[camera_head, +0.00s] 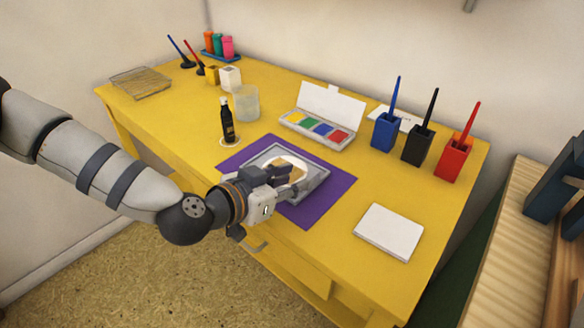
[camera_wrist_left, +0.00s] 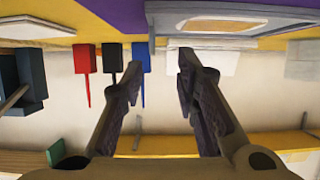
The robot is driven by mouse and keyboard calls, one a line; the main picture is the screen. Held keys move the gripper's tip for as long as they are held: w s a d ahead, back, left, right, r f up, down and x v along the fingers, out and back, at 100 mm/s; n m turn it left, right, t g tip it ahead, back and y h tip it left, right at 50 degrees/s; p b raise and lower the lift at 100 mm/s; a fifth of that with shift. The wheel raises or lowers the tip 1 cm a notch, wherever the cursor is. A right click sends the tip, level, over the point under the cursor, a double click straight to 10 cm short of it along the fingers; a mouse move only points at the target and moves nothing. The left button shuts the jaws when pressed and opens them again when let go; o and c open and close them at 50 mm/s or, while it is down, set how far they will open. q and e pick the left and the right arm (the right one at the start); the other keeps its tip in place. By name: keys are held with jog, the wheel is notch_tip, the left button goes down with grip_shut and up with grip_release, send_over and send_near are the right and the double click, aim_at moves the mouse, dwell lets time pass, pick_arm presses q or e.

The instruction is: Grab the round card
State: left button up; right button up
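The round card (camera_head: 293,161) is a pale disc with a tan area, lying in a grey square tray (camera_head: 318,182) on a purple mat (camera_head: 337,189). My left gripper (camera_head: 288,180) is over the tray's near side and hides part of the card. In the left wrist view, which is upside down, the two fingers (camera_wrist_left: 161,65) stand apart with nothing between them. The card's pale edge (camera_wrist_left: 225,24) shows in the tray at the top of that view, apart from the fingers. My right gripper is in neither view.
A dark bottle (camera_head: 227,122) stands behind the mat, beside a clear cup (camera_head: 247,104). An open paint box (camera_head: 320,125) lies at the back. Blue, black and red holders (camera_head: 453,155) stand at the right. A white pad (camera_head: 390,232) lies on the yellow table (camera_head: 350,290).

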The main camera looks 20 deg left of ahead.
aim_at(314, 175)
pick_arm(q)
jog(key=x, duration=0.3)
jog(key=d+b+x, duration=0.1)
jog(key=x, duration=0.3)
jog(key=shift+f, duration=0.2)
jog(key=shift+r, duration=0.15)
grip_shut()
